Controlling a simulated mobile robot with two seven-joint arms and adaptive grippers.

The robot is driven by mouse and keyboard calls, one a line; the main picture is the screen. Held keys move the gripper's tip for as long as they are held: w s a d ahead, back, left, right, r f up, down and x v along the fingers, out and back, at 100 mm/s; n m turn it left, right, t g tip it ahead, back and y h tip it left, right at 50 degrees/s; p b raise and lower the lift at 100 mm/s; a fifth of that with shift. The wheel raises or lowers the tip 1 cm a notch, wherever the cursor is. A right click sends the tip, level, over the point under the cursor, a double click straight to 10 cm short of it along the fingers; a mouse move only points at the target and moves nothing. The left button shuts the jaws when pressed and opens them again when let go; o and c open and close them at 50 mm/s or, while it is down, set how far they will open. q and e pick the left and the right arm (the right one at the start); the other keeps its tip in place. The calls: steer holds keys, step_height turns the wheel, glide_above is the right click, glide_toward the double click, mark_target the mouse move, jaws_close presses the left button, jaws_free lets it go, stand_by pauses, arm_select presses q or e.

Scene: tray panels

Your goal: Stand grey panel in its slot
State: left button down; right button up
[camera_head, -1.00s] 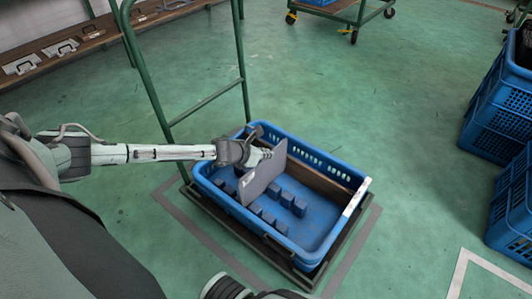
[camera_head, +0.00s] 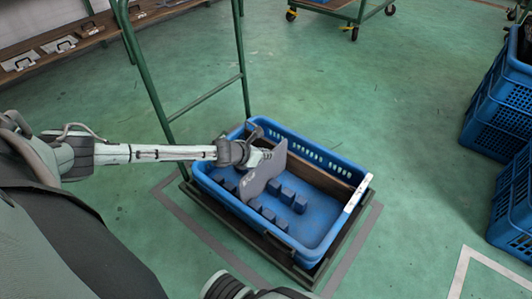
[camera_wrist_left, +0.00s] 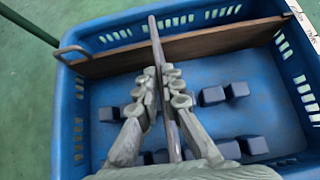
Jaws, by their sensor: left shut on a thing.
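The grey panel (camera_head: 262,176) is held upright, edge down, over the left part of the blue crate (camera_head: 323,256). My left gripper (camera_head: 262,157) is shut on the panel. In the left wrist view the two fingers (camera_wrist_left: 164,95) press on both faces of the panel (camera_wrist_left: 155,38), seen nearly edge-on. Dark blue blocks (camera_head: 287,196) stand in rows on the crate floor, with gaps between them. In the wrist view, blocks (camera_wrist_left: 212,96) show on both sides of the panel. Whether the panel's lower edge touches the floor or sits between blocks cannot be told.
A brown board (camera_head: 325,182) stands along the crate's far long wall. The crate rests on a dark cart with a green handle frame (camera_head: 205,101). Stacked blue crates (camera_head: 497,113) stand at the right. The crate's right part is clear.

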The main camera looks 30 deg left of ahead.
arm_select(q)
steer(key=shift+f+b, duration=0.6)
steer(key=shift+f, duration=0.5)
steer(key=c, duration=1.6)
jaws_free()
steer(key=v, duration=1.2)
steer(key=shift+r, duration=0.1)
